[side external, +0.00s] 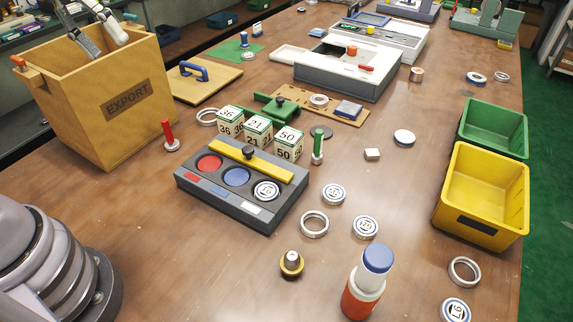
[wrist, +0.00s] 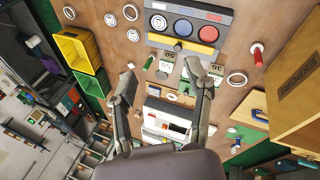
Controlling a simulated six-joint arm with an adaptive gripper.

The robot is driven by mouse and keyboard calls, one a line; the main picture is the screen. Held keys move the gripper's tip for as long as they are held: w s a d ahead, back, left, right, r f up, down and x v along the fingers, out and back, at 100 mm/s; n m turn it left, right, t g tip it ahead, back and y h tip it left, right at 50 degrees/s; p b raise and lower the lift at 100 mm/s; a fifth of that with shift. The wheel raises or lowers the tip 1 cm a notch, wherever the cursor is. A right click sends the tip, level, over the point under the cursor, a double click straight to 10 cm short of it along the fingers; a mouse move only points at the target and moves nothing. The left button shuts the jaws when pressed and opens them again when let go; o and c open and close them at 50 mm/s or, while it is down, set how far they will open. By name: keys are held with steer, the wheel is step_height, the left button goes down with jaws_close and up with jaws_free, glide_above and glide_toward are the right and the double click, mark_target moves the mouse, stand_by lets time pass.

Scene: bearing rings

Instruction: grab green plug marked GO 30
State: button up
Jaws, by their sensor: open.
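A plug with a green upright handle (side external: 318,142) stands on a silver base on the brown table, right of the white number blocks. Its marking is too small to read. In the wrist view a small green handle (wrist: 148,62) shows left of the blocks, apart from my fingers. My gripper (side external: 105,44) is at the upper left in the side view, above the wooden EXPORT box, far from the green plug. In the wrist view its two fingers (wrist: 160,72) are spread with nothing held between them.
White number blocks (side external: 259,132) and a grey tray with coloured discs (side external: 215,194) stand beside the plug. A red-handled plug (side external: 169,134) stands left. The EXPORT box (side external: 126,103) has tall walls. A white-and-orange bottle (side external: 367,282) stands in front; yellow (side external: 481,198) and green bins are at right.

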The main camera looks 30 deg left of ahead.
steer(key=w+d+f+n+g+h, duration=0.1)
steer(key=w+d+f+n+h, duration=0.15)
steer(key=w, duration=0.35)
steer(key=w+d+f+n+h, duration=0.1)
steer(key=w+d+f+n, duration=0.15)
steer(key=w, duration=0.35)
steer(key=w+f+n+h, duration=0.4)
steer(key=w+f+n, duration=0.4)
steer(key=w+f, duration=0.55)
steer(key=n+t+h, duration=0.2)
steer(key=n+t, duration=0.2)
steer(key=n, duration=0.2)
glide_toward(316, 132)
steer(key=shift+y, duration=0.25)
steer(key=x, duration=0.5)
steer(key=shift+w+f, duration=0.1)
steer(key=shift+w, duration=0.35)
steer(key=shift+s+f+x, duration=0.1)
steer(key=shift+s+x, duration=0.05)
steer(key=shift+x, duration=1.35)
steer(key=shift+s+f+x, duration=0.15)
steer(key=shift+x, duration=1.4)
steer(key=shift+r, duration=0.1)
jaws_close()
